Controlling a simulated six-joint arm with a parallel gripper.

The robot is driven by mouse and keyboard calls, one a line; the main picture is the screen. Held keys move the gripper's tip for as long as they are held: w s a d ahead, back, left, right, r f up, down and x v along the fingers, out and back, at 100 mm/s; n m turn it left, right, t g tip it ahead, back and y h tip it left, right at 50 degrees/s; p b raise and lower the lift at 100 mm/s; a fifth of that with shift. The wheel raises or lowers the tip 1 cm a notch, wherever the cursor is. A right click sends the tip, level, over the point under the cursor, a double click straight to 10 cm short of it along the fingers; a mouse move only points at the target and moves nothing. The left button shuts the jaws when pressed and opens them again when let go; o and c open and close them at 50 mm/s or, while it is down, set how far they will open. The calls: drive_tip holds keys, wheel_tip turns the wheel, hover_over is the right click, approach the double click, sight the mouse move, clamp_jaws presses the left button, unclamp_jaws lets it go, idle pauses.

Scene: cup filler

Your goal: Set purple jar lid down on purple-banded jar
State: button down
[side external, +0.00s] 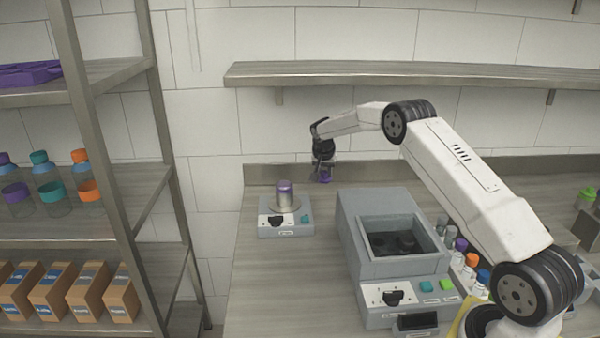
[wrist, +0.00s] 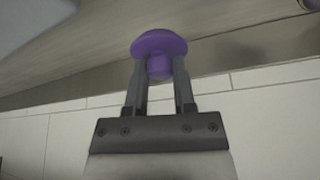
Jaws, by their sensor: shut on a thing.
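The purple jar lid (wrist: 158,43) is in my gripper (wrist: 159,74), its stem pinched between the two fingers in the wrist view. In the side view my gripper (side external: 324,160) points down and holds the lid (side external: 325,176) in the air. A jar with purple near its top (side external: 285,193) stands upright on the round plate of a small grey device (side external: 270,229). The lid is to the right of this jar and apart from it. Whether the jar's mouth is open cannot be made out.
A large grey machine (side external: 352,212) with a recessed basin stands to the right. Small coloured-cap containers (side external: 460,245) stand beside it. A wall shelf (side external: 400,73) runs above my arm. A left rack holds capped bottles (side external: 48,178) and cardboard boxes (side external: 55,290). Counter front-left is clear.

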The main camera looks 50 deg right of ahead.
drive_tip(key=s+a+r+n+t+y, duration=0.1)
drive_tip(key=s+a+r+n, duration=0.2)
drive_tip(key=a+r, duration=0.3)
drive_tip(key=s+a+r+n+t+y, duration=0.1)
drive_tip(key=s+a+r+n, duration=0.2)
drive_tip(key=a+r+n, duration=0.2)
drive_tip(key=shift+s+a+r+n, duration=0.15)
drive_tip(key=shift+a+r+n, duration=0.15)
drive_tip(key=shift+a+r, duration=1.1)
drive_tip(key=shift+a+f, duration=0.3)
drive_tip(key=shift+f, duration=0.05)
drive_tip(key=w+d+f, duration=0.3)
drive_tip(key=w+f, duration=0.6)
drive_tip(key=w, duration=0.4)
drive_tip(key=shift+d+f, duration=0.25)
drive_tip(key=shift+w, duration=0.1)
